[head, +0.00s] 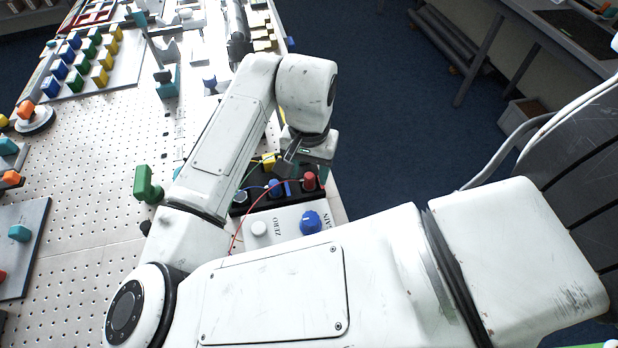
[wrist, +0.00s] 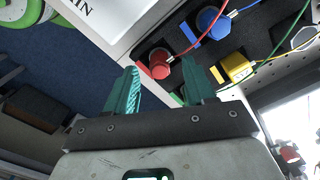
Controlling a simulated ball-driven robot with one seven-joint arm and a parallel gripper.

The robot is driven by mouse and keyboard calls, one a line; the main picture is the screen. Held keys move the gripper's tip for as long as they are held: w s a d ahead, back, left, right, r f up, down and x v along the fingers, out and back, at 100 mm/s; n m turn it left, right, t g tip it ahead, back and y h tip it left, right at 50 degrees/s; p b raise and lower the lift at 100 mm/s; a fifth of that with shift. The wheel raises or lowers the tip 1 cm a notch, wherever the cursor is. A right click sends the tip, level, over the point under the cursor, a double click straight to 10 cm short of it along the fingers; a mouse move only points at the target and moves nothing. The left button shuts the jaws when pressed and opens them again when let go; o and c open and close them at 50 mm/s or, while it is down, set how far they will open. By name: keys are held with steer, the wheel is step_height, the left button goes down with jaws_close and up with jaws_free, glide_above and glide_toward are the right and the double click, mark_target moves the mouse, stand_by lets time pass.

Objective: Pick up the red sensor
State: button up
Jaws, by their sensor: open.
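The red sensor (head: 309,181) sits upright in a black holder at the table's right edge, with a thin red wire running from it. In the wrist view the red sensor (wrist: 160,68) appears between and beyond the two teal fingers. My gripper (wrist: 158,85) is open and empty, its fingers on either side of the sensor's place in the picture. In the head view my gripper (head: 305,165) is just above and behind the sensor, partly hidden by my wrist. I cannot tell whether the fingers touch the sensor.
A blue sensor (head: 277,188) and a yellow sensor (head: 268,161) stand in the same black holder (head: 262,203), with wires. A white panel with a blue knob (head: 310,222) and a white knob (head: 259,228) lies in front. A green piece (head: 147,184) stands on the perforated table.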

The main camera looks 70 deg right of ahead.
steer(key=shift+f, duration=0.6)
steer(key=shift+c, duration=0.5)
jaws_close()
